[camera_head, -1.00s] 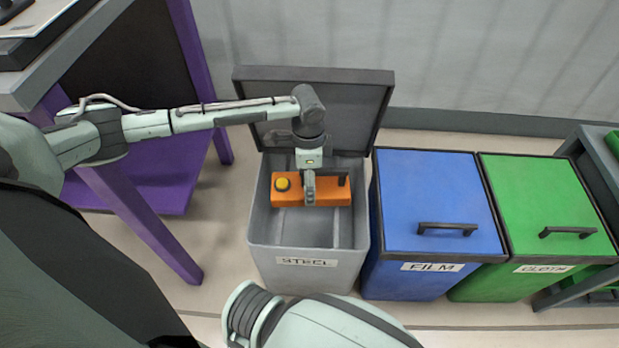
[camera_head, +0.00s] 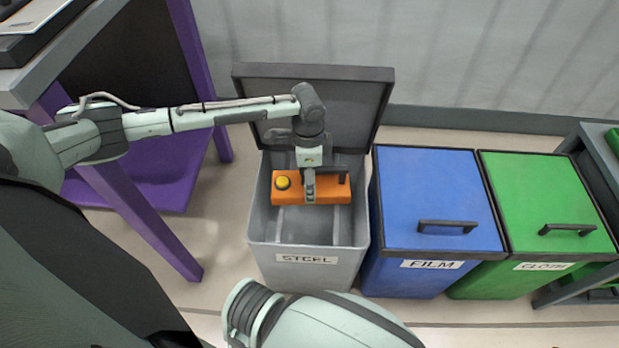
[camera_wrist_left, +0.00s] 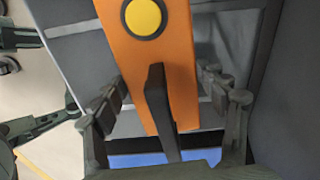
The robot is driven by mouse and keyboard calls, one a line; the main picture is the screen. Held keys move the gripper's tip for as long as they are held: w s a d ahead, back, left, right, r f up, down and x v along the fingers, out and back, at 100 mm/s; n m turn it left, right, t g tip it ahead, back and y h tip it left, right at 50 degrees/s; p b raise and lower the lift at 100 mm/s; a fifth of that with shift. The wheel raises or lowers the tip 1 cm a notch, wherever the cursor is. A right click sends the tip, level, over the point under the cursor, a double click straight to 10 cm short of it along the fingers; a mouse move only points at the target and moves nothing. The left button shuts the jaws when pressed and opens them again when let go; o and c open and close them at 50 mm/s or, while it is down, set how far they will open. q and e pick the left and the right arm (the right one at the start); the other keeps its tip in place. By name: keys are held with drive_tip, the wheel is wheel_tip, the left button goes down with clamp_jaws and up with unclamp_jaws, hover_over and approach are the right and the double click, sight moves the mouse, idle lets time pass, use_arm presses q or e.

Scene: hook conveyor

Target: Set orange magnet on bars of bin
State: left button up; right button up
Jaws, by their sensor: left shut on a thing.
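The orange magnet (camera_head: 330,190), a block with a yellow round button and a dark handle, lies lengthwise across the opening of the open grey bin (camera_head: 262,225) labelled STEEL. Pale bars (camera_head: 322,225) show inside the bin below it. Whether the magnet touches the bars is unclear. My left gripper (camera_head: 309,192) is over the magnet's middle and shut on it. The left wrist view shows the magnet (camera_wrist_left: 178,55) and its dark handle (camera_wrist_left: 157,110) between the two fingers (camera_wrist_left: 165,105). My right gripper is out of view.
The bin's dark lid (camera_head: 350,95) stands open at the back. A blue FILM bin (camera_head: 430,190) and a green CLOTH bin (camera_head: 540,195) stand closed on the right. A purple-legged table (camera_head: 140,220) is on the left.

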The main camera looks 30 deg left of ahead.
use_arm(q)
drive_tip(key=shift+w+f, duration=0.1)
drive_tip(key=shift+f, duration=0.05)
idle(0.5)
drive_tip(key=o, duration=1.8)
drive_tip(key=shift+c, duration=0.2)
drive_tip(key=shift+o, duration=1)
drive_tip(key=shift+s+f, duration=0.2)
drive_tip(key=shift+w+r, duration=0.1)
drive_tip(key=shift+r, duration=3.8)
